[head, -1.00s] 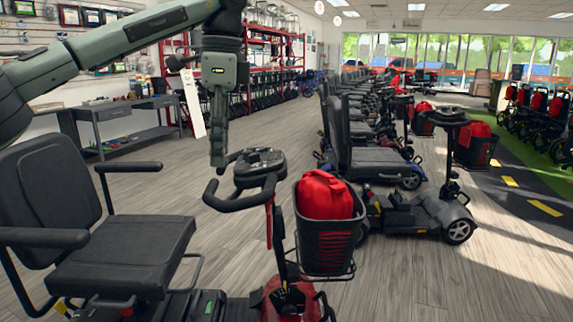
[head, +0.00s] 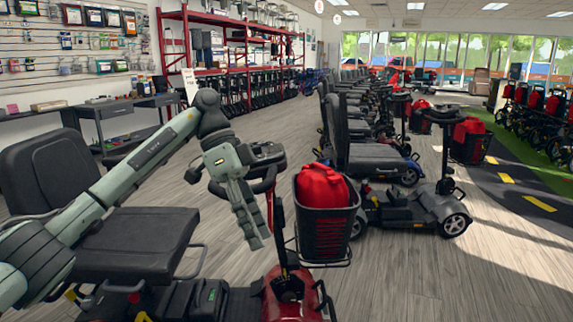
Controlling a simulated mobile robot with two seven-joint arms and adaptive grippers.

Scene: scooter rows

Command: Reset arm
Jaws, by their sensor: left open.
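My left arm (head: 150,165) comes in from the left, low over the seat of the nearest scooter. My left gripper (head: 257,240) hangs down and slightly tilted, its fingers pointing at the floor side of the scooter's tiller. It is open, and I see nothing between its fingers. It overlaps the black handlebar (head: 262,185) of the nearest scooter in the picture; I cannot tell whether they touch. My right gripper is not in view.
The nearest scooter has a black seat (head: 130,240) and a black basket (head: 325,240) holding a red bag (head: 322,187). Another scooter (head: 425,205) stands to its right. A grey workbench (head: 115,110) and red shelving (head: 215,70) stand behind. Open wooden floor (head: 440,285) lies at right front.

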